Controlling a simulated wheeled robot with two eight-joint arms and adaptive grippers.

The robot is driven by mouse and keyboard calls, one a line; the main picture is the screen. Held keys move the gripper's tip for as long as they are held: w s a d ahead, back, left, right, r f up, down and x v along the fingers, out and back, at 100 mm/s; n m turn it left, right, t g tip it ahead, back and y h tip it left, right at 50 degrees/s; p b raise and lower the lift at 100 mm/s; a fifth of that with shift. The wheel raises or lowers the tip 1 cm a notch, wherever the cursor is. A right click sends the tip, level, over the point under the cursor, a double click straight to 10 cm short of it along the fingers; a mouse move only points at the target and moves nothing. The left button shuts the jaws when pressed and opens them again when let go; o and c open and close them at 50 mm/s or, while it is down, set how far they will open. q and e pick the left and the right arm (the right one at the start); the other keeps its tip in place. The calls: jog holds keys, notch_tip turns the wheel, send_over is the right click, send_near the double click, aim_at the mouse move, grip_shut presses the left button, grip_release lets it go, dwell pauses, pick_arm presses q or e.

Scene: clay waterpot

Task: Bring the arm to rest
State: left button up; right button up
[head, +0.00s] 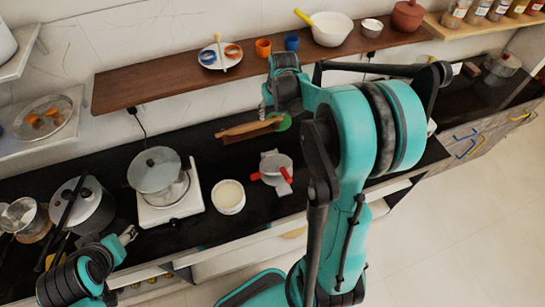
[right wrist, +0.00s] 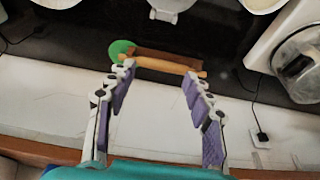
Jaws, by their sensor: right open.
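My right arm reaches across the head view, and its gripper (head: 266,108) is at the wall shelf's front edge, partly hidden by the arm. In the right wrist view my right gripper (right wrist: 158,76) is open, its two purple-padded fingers wide apart with nothing held. A wooden rolling pin (right wrist: 165,65) and a green disc (right wrist: 121,49) lie beyond the fingertips on the counter. My left gripper (head: 128,235) is low at the left, near the counter's front edge; its jaws are too small to read. A clay pot (head: 407,16) stands on the shelf at the upper right.
The wooden shelf (head: 170,83) carries cups, a white bowl (head: 332,28) and a small plate. Floor at the right is clear.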

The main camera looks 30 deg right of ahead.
dwell(0.5)
jog(key=s+a+f+n+t+b, duration=0.1)
jog(key=s+a+f+t+b, duration=0.1)
jog(key=s+a+f+b, duration=0.2)
jog(key=s+a+f+n+t+b, duration=0.1)
jog(key=s+a+f+b, duration=0.4)
jog(key=s+a+b, duration=0.6)
jog(key=s+a, duration=0.3)
jog(key=a, duration=0.1)
jog(key=shift+f+n+t+y, duration=0.2)
jog(key=shift+n+t+y, duration=0.1)
jog(key=shift+t+y, duration=0.1)
jog(key=shift+c, duration=0.3)
